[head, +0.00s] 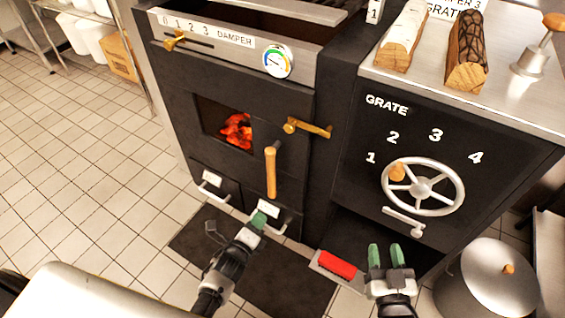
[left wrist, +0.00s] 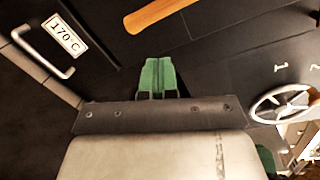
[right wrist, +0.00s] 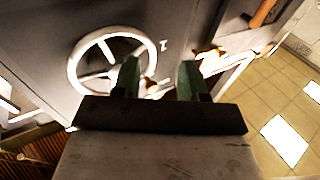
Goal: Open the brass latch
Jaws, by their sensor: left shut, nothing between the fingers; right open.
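The brass latch (head: 307,128) lies almost level across the right edge of the black oven door (head: 225,165), its bar reaching onto the frame at the right. Below it a wooden handle (head: 271,172) hangs on the door and also shows in the left wrist view (left wrist: 160,14). My left gripper (head: 258,219) is shut and empty, below the latch and in front of the lower drawers. Its green fingers are together in the left wrist view (left wrist: 157,76). My right gripper (head: 385,256) is open and empty below the grate wheel, with its fingers apart in the right wrist view (right wrist: 157,80).
The grate wheel (head: 423,187) is on the right panel, with a small lever (head: 403,221) below it. A red-handled tool (head: 337,265) lies near my right gripper. A steel pot (head: 500,280) stands at lower right. Tiled floor (head: 90,170) is open at left.

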